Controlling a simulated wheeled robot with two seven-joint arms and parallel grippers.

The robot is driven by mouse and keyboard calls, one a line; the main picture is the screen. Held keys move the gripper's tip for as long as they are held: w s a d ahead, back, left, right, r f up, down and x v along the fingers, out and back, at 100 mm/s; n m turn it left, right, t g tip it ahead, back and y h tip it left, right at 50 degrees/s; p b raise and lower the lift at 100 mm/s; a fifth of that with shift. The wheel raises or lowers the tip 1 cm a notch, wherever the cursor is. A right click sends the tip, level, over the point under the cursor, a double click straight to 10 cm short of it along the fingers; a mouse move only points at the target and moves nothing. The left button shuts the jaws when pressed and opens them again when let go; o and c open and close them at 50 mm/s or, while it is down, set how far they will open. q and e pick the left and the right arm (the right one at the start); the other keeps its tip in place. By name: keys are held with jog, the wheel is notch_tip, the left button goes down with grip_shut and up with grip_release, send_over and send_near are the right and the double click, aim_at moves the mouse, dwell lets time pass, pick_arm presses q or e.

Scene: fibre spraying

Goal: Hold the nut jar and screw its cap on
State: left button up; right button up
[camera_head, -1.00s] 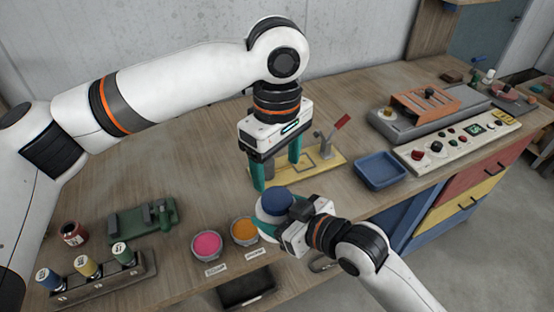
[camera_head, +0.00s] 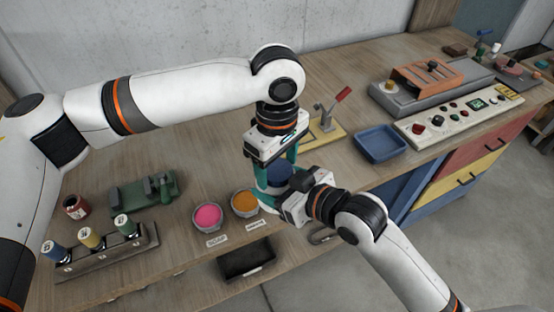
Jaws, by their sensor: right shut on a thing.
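The nut jar has a round dark blue top (camera_head: 277,177), apparently its cap; most of the jar body is hidden. My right gripper (camera_head: 276,202) is shut on the jar from the right, and its teal finger shows below the blue top. My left gripper (camera_head: 274,168) points down from above, with its teal fingers on either side of the blue top. The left fingers are apart; I cannot tell whether they touch the cap. How well the cap is seated on the jar is hidden.
Cups of pink (camera_head: 208,216) and orange (camera_head: 245,202) material stand just left of the jar. A black tray (camera_head: 246,262) lies in front of them. A blue tray (camera_head: 380,143) and a yellow-based lever fixture (camera_head: 325,134) are behind. A spool rack (camera_head: 100,254) is at left.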

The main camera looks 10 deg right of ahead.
pick_arm(q)
jog(key=c, duration=0.8)
jog(key=m, duration=0.5)
jog(key=shift+m, duration=0.3)
jog(key=m, duration=0.4)
jog(key=o, duration=1.1)
jog(key=shift+c, duration=0.2)
jog(key=shift+r, duration=2.3)
jog(key=shift+c, duration=0.4)
